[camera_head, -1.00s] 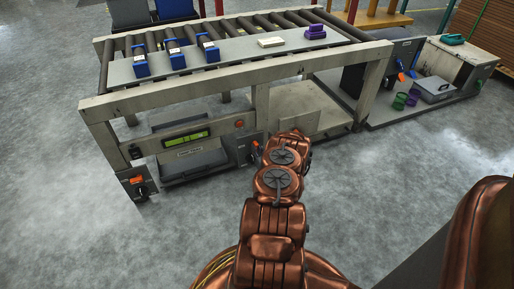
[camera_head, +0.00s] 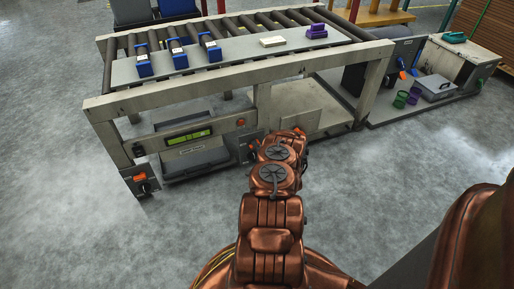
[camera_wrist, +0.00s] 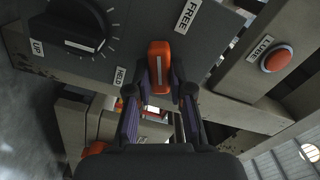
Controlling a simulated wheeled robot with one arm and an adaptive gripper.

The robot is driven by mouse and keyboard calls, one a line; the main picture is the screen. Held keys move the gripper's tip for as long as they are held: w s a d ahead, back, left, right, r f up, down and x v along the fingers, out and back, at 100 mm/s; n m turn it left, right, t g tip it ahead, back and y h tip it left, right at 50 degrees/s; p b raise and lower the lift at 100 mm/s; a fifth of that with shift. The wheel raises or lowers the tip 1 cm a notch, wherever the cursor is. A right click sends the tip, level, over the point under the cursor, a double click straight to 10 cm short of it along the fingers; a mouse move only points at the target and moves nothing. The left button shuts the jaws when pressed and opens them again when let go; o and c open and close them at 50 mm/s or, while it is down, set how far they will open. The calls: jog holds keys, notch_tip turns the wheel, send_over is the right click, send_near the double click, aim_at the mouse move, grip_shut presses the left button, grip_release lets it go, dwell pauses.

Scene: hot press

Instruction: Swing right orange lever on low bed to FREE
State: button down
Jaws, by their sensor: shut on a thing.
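The right orange lever (camera_wrist: 158,60) fills the middle of the wrist view, on a dark grey panel. The FREE label (camera_wrist: 187,15) is above and right of it, and the HELD label (camera_wrist: 119,77) is at its left. The lever stands between the two labels in the picture. My gripper (camera_wrist: 160,88) is shut on it, with one finger on each side. In the head view the right panel (camera_head: 242,150) of the low bed is partly behind my arm, which hides my gripper and most of the lever.
A dial (camera_wrist: 80,27) marked UP sits beside the lever, and a red LUBE button (camera_wrist: 276,60) is on the beam at right. The left orange lever (camera_head: 139,177) is on the other front leg. The roller table (camera_head: 225,83) stands above the bed. Floor in front is clear.

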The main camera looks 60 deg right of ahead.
jog(key=shift+w+d+r+m+b, duration=0.2)
jog(key=shift+r+m, duration=0.1)
jog(key=shift+m, duration=0.85)
jog(key=shift+w+d+r+m+b, duration=0.1)
jog(key=shift+r+m+b, duration=0.15)
jog(key=shift+m, duration=0.9)
jog(key=c, duration=1)
grip_release()
jog(key=shift+a+f, duration=0.1)
jog(key=shift+c, duration=0.2)
jog(key=shift+s+f, duration=0.1)
jog(key=shift+a, duration=0.1)
jog(key=v, duration=1.2)
